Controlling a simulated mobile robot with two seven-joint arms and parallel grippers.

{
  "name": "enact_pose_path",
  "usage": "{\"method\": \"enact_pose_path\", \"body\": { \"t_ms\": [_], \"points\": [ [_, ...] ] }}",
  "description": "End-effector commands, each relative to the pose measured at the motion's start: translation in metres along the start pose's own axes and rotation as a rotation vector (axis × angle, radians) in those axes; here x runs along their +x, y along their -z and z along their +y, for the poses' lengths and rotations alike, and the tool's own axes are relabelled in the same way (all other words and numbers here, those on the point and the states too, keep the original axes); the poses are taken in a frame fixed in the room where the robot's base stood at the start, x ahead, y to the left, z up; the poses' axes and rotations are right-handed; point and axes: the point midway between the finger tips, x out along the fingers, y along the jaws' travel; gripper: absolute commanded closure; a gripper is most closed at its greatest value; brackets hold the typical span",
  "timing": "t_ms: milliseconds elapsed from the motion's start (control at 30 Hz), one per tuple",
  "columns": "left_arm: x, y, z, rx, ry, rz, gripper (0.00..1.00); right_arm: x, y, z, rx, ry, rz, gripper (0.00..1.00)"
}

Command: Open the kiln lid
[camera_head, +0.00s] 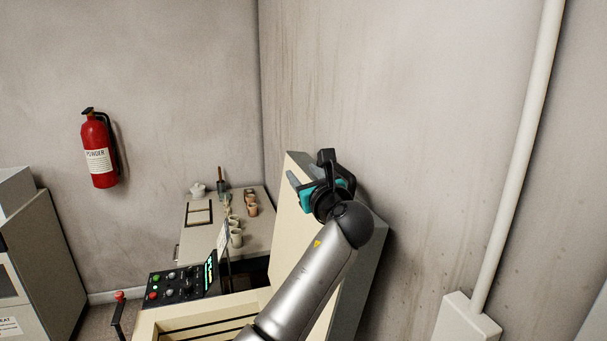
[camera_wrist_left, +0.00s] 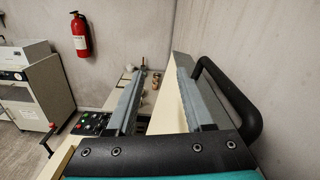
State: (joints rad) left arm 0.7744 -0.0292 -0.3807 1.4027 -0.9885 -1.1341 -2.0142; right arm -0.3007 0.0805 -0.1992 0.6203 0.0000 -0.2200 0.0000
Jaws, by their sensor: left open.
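The kiln lid (camera_head: 285,235) stands raised and steeply tilted beside the right wall, its cream face turned left. It also shows in the left wrist view (camera_wrist_left: 168,112). The cream kiln body (camera_head: 205,315) is below it, its top partly in view. My left gripper (camera_head: 306,177) is open at the lid's upper part, fingers pointing left. In the left wrist view its two grey fingers (camera_wrist_left: 156,70) are apart with nothing clamped between them. A black loop-shaped bar (camera_wrist_left: 240,105) shows at right there; I cannot tell what it is fixed to. My right gripper is not in view.
A control panel (camera_head: 180,283) with buttons is on the kiln's left. Behind stands a table (camera_head: 196,240) with several cups (camera_head: 237,238). A red fire extinguisher (camera_head: 100,150) hangs on the wall. A pipe (camera_head: 518,160) and box (camera_head: 466,320) are at right.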

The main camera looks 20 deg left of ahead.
Motion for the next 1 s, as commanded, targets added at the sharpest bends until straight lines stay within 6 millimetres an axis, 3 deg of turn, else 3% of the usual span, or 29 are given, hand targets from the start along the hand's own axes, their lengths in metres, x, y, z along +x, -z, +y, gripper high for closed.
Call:
{"method": "enact_pose_path", "body": {
  "t_ms": [167, 700, 1000],
  "points": [
    [-0.024, 0.001, -0.001, -0.003, 0.004, 0.001, 0.48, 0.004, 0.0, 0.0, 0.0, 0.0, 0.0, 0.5],
    [-0.13, 0.002, -0.001, -0.003, 0.004, 0.002, 0.48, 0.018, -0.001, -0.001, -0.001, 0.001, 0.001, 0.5],
    [-0.147, 0.0, 0.0, -0.001, 0.001, 0.0, 0.48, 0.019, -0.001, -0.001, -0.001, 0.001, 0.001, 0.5]
  ]
}}
